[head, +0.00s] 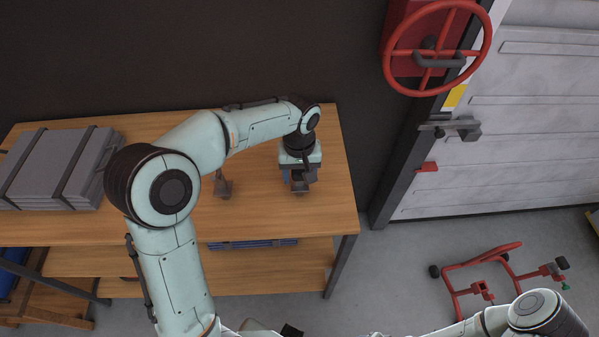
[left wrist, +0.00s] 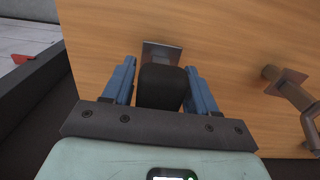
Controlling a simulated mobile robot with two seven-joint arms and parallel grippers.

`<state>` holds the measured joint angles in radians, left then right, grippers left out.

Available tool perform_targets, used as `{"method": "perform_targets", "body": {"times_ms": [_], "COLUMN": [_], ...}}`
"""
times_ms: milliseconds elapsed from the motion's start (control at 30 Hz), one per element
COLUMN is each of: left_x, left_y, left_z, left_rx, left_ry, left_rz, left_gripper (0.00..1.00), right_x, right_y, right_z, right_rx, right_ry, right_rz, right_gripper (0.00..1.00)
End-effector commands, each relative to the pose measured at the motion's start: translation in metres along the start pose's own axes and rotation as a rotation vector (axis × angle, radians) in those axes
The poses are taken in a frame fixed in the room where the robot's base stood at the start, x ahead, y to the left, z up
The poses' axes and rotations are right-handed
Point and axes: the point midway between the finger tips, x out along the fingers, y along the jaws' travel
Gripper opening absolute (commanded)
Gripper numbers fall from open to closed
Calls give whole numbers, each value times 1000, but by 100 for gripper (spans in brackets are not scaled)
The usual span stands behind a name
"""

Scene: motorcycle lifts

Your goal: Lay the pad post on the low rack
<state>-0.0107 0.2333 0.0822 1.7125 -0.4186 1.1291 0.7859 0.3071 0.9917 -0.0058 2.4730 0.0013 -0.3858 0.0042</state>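My left gripper (head: 298,183) points down at the right part of the wooden workbench. In the left wrist view, a pad post with a thick black pad (left wrist: 160,88) and a flat grey metal plate (left wrist: 162,53) stands between its two blue fingers. I cannot single out the low rack with certainty. My right gripper is not in view.
The workbench (head: 255,190) carries a small brown bracket-like part (head: 223,186) left of the gripper and a grey strapped case (head: 57,168) at left. A lower shelf (head: 270,272) holds a blue flat item (head: 252,244). A red wheeled stand (head: 487,280) is on the floor at right.

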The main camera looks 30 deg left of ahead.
Motion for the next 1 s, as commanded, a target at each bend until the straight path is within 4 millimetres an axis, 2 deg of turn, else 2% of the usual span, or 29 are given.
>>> {"method": "perform_targets", "body": {"times_ms": [300, 467, 800, 1000], "left_x": [-1, -14, -86, -115], "left_y": [0, 1, 1, 1], "left_z": [0, -1, -1, -1], "left_rx": [0, 0, 0, 1], "left_ry": [0, 3, 6, 3], "left_rz": [0, 1, 4, 2], "left_gripper": [72, 72, 72, 72], "right_x": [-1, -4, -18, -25], "right_y": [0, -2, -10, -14], "right_z": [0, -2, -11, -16], "right_rx": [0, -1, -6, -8], "right_ry": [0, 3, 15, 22], "right_rz": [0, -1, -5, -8], "right_gripper": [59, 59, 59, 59]}}
